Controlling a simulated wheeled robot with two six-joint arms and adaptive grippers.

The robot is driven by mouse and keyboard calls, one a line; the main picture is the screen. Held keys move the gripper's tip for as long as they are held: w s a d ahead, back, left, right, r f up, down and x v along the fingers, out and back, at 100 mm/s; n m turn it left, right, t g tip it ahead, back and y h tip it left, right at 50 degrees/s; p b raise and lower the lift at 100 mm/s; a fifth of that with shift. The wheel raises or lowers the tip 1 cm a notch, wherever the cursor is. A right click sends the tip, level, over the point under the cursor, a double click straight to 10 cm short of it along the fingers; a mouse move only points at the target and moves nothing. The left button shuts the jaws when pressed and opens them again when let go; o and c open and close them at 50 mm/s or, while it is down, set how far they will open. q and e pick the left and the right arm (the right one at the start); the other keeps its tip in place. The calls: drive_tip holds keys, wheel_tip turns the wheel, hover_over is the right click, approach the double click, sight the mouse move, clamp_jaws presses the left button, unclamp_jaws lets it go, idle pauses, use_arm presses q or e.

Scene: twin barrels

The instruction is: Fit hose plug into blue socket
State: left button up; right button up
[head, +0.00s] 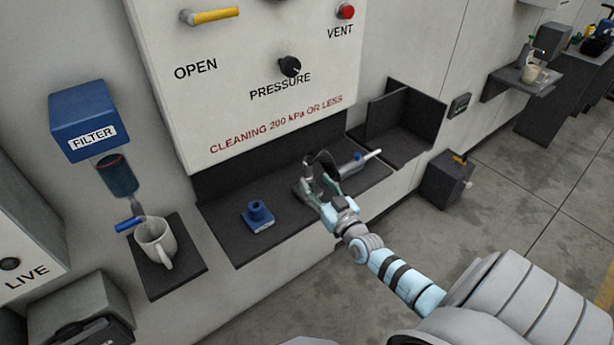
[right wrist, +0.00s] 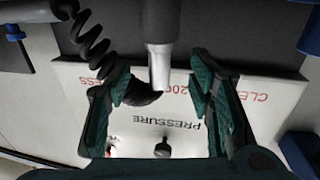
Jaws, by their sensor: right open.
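The blue socket (head: 258,214) stands on a square blue base on the dark shelf under the panel. My right gripper (head: 318,180) is over the shelf, to the right of the socket, with its fingers apart. In the right wrist view, a dark cylinder with a metal tip (right wrist: 160,65), apparently the hose plug, shows in the gap of the open gripper (right wrist: 165,85); I cannot tell whether the fingers touch it. A black coiled hose (right wrist: 90,40) runs beside it. In the head view the plug is mostly hidden by the gripper. My left gripper is not seen.
A tool with a white tip (head: 368,156) and blue part lies on the shelf (head: 225,235) right of my gripper. The white panel (head: 230,100) rises behind. A mug (head: 155,242) sits below the filter box (head: 90,120) at left. A dark open bin (head: 400,125) is at right.

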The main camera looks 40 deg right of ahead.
sight(310, 175)
drive_tip(key=w+b, duration=0.1)
drive_tip(key=w, duration=0.1)
drive_tip(key=w+b, duration=0.1)
drive_tip(key=w, duration=0.1)
drive_tip(key=w+d+b, duration=0.1)
drive_tip(key=shift+w, duration=0.4)
drive_tip(key=shift+w+r, duration=0.1)
drive_tip(key=shift+r, duration=0.1)
clamp_jaws()
